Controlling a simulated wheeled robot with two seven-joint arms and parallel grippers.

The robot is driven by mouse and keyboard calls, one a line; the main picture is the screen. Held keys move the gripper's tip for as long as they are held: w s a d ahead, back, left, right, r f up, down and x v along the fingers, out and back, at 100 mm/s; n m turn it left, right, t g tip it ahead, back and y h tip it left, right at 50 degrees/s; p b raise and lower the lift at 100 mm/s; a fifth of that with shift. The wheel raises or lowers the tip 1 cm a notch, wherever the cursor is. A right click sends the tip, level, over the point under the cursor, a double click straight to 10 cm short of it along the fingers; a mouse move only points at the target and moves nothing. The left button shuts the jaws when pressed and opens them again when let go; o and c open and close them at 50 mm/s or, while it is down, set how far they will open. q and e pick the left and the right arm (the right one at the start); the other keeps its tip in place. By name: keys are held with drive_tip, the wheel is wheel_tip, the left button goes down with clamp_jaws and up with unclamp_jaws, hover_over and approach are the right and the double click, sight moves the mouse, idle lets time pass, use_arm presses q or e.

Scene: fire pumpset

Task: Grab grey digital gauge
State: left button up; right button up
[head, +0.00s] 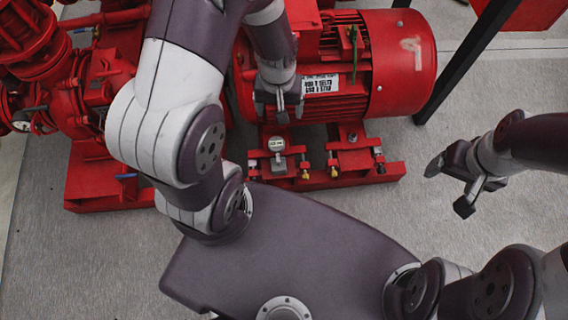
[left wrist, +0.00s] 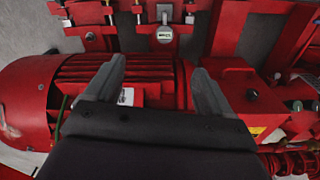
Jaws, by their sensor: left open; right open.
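The grey digital gauge (head: 277,146) has a round face with a small display and sits at the red pump base just below the motor. It also shows in the left wrist view (left wrist: 164,35), near the top, beyond my fingertips. My left gripper (head: 279,112) is open and empty, above the motor's near side and a little short of the gauge. Its two fingers show in the left wrist view (left wrist: 158,78), apart, with the motor below them. My right gripper (head: 454,188) is open and empty over the floor at the right, well away from the gauge.
The red motor (head: 402,62) with a white label fills the upper middle. Red pump piping (head: 95,85) stands at the left. The red base frame (head: 340,178) carries several small valves beside the gauge. A black post (head: 465,60) rises at the right. Grey floor (head: 440,235) is clear at the right.

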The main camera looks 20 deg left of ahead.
sight(278, 159)
use_arm(q)
drive_tip(key=f+b, duration=0.5)
drive_tip(key=f, duration=0.4)
drive_tip(key=f+n+b, duration=0.1)
drive_tip(key=f+b, duration=0.4)
drive_tip(key=f, duration=0.5)
drive_tip(key=a+f+n+b, duration=0.1)
drive_tip(key=f+b, duration=0.4)
drive_tip(key=f, duration=0.4)
drive_tip(key=shift+s+f, duration=0.1)
drive_tip(key=shift+f, duration=0.3)
wheel_tip(278, 159, down, 5)
drive_tip(key=b, duration=0.5)
drive_tip(key=shift+f, duration=0.2)
drive_tip(key=shift+r, duration=0.25)
clamp_jaws()
use_arm(e)
wheel_tip(278, 159, down, 25)
